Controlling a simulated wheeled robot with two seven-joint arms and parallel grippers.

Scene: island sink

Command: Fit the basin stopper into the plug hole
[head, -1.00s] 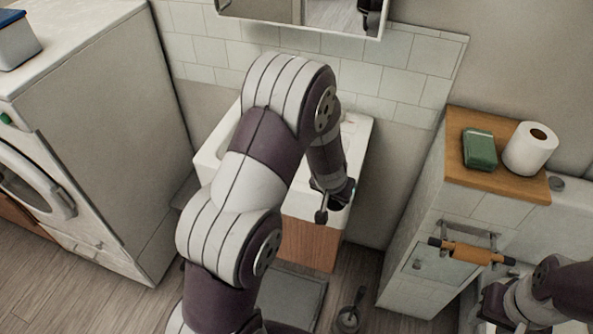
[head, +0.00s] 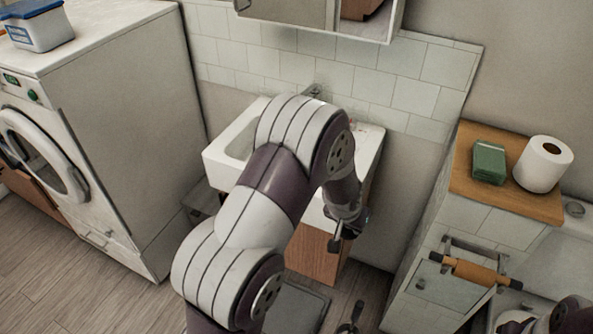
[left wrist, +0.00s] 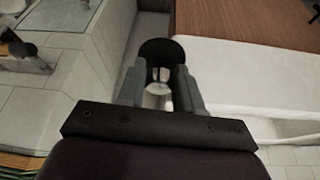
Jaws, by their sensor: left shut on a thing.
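The white basin (head: 217,160) stands against the tiled wall in the head view, above a wooden cabinet front. My left arm crosses in front of it and hides much of its inside; I cannot see the plug hole. My left gripper (head: 338,238) is at the basin's front right, outside the bowl, pointing down. It is shut on a small dark round stopper (head: 334,246). In the left wrist view the black stopper (left wrist: 162,50) shows at the fingertips, beside the basin's white side (left wrist: 240,75). My right gripper is not in view; only part of my right arm shows at the lower right.
A washing machine (head: 120,140) stands left of the basin. At right, a tiled cabinet with a wooden top (head: 468,180) carries a green block (head: 489,162) and a paper roll (head: 543,163). A mirror cabinet (head: 330,18) hangs above. A brush (head: 350,325) stands on the floor.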

